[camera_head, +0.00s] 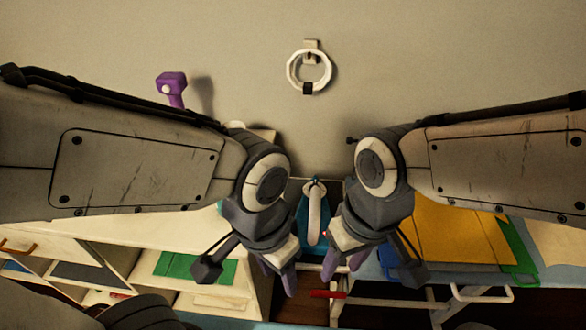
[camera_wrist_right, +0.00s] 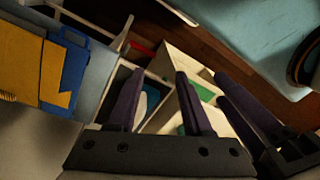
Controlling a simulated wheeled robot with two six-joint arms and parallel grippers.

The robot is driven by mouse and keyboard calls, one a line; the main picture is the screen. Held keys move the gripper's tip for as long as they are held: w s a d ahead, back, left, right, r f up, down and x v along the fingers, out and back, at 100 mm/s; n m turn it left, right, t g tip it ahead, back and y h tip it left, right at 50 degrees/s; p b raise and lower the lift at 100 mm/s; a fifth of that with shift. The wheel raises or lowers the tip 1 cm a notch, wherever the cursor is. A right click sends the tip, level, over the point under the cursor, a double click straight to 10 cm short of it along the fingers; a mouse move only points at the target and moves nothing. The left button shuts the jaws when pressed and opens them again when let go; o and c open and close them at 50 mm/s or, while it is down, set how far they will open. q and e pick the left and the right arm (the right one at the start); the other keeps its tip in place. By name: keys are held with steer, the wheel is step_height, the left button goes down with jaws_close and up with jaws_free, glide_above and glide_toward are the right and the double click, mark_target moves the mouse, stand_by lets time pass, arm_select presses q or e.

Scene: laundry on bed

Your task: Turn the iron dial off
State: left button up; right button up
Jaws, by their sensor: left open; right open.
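The iron, teal (camera_head: 303,226) with a white handle (camera_head: 315,212), stands in the middle of the head view, between my two wrists. Its dial cannot be made out. My left gripper (camera_head: 281,277) is open and empty, in front of the iron and to its left. My right gripper (camera_head: 343,266) is open and empty, in front and to the right. In the right wrist view, a teal and white part, apparently the iron (camera_wrist_right: 151,97), shows beyond and between the right gripper's purple fingers (camera_wrist_right: 155,80). The left gripper's fingers (camera_wrist_right: 240,95) are close beside them.
Yellow cloth (camera_head: 455,236) and green cloth (camera_head: 515,250) lie on the blue-topped board at right. A white shelf unit with green cloth (camera_head: 195,267) is at left. A purple object (camera_head: 172,88) and a white ring (camera_head: 309,72) are by the back wall. A red piece (camera_head: 327,294) is low centre.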

steer(key=w+a+r+m+p, duration=0.1)
steer(key=w+a+r+m, duration=0.15)
steer(key=w+m, duration=0.5)
steer(key=m+h+p, duration=0.1)
steer(key=m+p, duration=0.2)
steer(key=m, duration=1.3)
glide_above(315, 183)
step_height(315, 183, down, 5)
step_height(315, 183, down, 10)
steer(key=shift+p, duration=0.7)
arm_select(q)
steer(key=r, duration=0.3)
steer(key=w+d+r, duration=0.1)
steer(key=r, duration=0.1)
steer(key=shift+w+d+r, duration=0.1)
steer(key=shift+r, duration=0.15)
arm_select(e)
steer(key=shift+c, duration=0.3)
steer(key=shift+n, duration=0.25)
jaws_close()
